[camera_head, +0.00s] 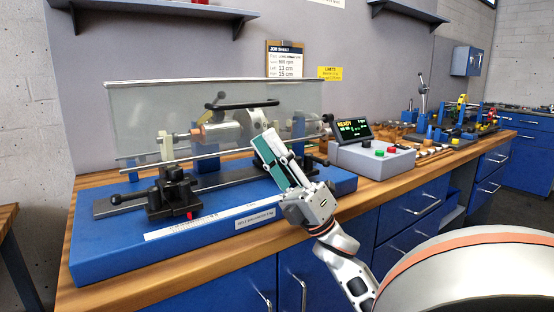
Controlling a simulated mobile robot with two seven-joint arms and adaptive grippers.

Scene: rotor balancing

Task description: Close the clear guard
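The clear guard (150,108) is a see-through panel with a pale top edge. It stands raised, close to upright, over the back of the blue balancing machine (100,255). A black bar handle (243,104) shows against its face. The grey metal rotor (222,134) shows at the guard's lower part. My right gripper (270,146) reaches up from the lower right, in front of the machine's right half, and overlaps the rotor's right end in the picture. A teal and white piece shows at its fingers; their spacing is unclear. I cannot tell whether it touches anything. My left gripper is out of view.
A grey control box (372,160) with a green button and a lit READY display (354,130) stands right of the machine. A black clamp support (172,195) stands at the front left. Tools and racks fill the bench's right end. A shelf (160,12) hangs above.

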